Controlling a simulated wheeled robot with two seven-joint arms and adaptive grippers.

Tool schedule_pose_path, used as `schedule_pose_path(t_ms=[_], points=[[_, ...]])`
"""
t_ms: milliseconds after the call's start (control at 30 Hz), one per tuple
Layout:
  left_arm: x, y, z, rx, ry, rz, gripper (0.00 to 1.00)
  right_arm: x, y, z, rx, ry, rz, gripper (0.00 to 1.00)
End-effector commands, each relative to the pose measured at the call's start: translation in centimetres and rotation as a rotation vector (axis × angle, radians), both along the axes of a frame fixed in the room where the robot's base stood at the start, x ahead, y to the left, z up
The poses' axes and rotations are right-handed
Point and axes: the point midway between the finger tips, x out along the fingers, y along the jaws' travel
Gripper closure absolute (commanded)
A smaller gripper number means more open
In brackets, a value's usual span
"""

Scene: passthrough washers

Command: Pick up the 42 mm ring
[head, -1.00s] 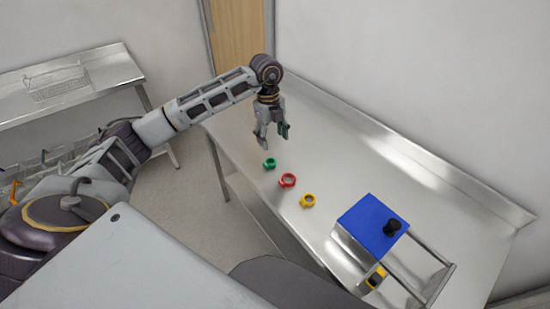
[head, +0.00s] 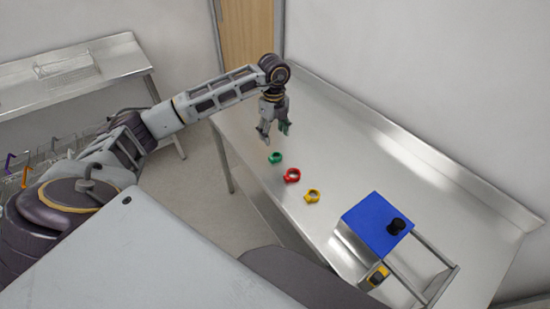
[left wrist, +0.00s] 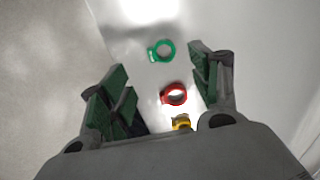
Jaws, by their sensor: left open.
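Three rings with small tabs lie in a row on the steel table: a green ring (head: 275,158), a red ring (head: 292,176) and a yellow ring (head: 312,196). No size marks are readable, so I cannot tell which is 42 mm. My left gripper (head: 275,135) is open and empty above the table, just behind the green ring. In the left wrist view, the green ring (left wrist: 161,51) and red ring (left wrist: 174,94) show between the spread fingers (left wrist: 158,66). The yellow ring (left wrist: 181,122) is partly hidden by the gripper body. My right gripper is not in view.
A blue-topped fixture (head: 377,224) with a black knob and metal rails stands on the table (head: 440,210) at the right; a yellow and black part (head: 378,276) sits beneath it. A raised edge runs along the wall. The table behind the rings is clear.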

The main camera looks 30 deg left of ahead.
Motion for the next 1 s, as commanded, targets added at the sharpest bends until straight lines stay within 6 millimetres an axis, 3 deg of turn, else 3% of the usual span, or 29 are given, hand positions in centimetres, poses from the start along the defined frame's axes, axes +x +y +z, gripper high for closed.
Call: schedule_pose_path(t_ms=[400,600,1000], points=[[0.0,0.0,-4.8,-0.001,0.002,-0.001,0.37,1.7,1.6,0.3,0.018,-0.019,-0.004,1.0],[0.0,0.0,-5.2,-0.001,0.0,-0.001,0.37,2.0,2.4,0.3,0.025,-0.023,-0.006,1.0],[-0.1,0.0,-6.0,-0.001,0.001,-0.001,0.37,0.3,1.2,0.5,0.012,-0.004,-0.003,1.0]])
